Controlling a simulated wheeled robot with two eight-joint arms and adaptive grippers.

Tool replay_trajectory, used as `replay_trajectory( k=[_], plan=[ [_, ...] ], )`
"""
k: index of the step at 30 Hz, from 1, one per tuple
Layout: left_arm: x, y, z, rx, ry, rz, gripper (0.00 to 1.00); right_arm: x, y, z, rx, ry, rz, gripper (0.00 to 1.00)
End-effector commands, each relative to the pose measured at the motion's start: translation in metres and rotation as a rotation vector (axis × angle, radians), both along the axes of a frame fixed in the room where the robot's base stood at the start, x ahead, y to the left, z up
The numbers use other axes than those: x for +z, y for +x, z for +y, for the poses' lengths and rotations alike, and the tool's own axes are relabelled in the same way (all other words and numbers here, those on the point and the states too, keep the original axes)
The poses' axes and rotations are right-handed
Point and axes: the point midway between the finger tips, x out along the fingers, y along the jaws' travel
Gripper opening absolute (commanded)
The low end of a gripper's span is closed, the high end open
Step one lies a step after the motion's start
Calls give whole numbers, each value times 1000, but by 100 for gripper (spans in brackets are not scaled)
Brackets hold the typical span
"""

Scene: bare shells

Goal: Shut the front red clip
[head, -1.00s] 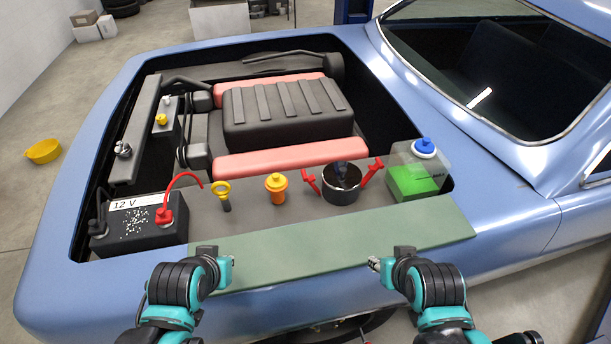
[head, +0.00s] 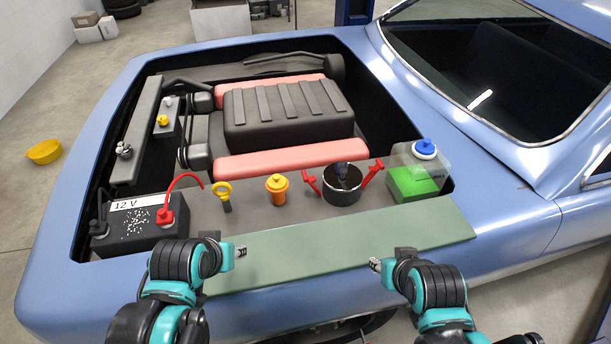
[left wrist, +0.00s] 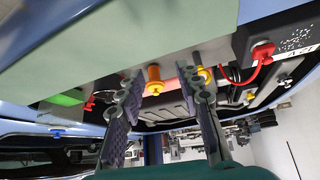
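A round black housing (head: 342,185) has two red clips, both sticking up and splayed outward from it. One red clip (head: 311,181) is on its left, toward the car's nose; the other red clip (head: 372,172) is on its right, toward the windshield. In the left wrist view, a red clip (left wrist: 89,103) shows left of the fingers; the housing is largely hidden. My left gripper (head: 242,251) is open and empty over the green mat's left part, front-left of the housing. My right gripper (head: 375,264) is over the mat; its finger opening is too small to judge.
An orange cap (head: 277,187) and yellow dipstick ring (head: 222,190) stand left of the housing. A battery (head: 135,226) with a red cable is farther left. A green-filled tank (head: 414,180) with a blue cap stands right. The green mat (head: 330,246) is clear.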

Motion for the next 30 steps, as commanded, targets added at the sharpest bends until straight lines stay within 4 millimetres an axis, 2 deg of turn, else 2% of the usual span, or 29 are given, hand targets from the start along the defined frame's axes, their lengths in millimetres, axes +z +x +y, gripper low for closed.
replay_trajectory(
  k=[1,6,10,14,20,24,27,30],
  plan=[
    [13,16,-4,2,-14,17,35,2,0,0,0,0,0,36],
    [48,78,-19,25,-76,95,35,5,0,0,0,0,0,36],
    [62,129,-34,40,-122,159,35,8,0,0,0,0,0,36],
    [64,181,-50,55,-165,224,35,10,0,0,0,0,0,36],
    [46,258,-78,77,-226,326,35,14,0,0,0,0,0,36],
    [18,306,-99,91,-263,399,35,17,0,0,0,0,0,36],
    [-7,334,-113,101,-286,449,35,19,0,0,0,0,0,36],
    [-31,354,-125,108,-304,493,35,20,0,0,0,0,0,36]
  ],
)
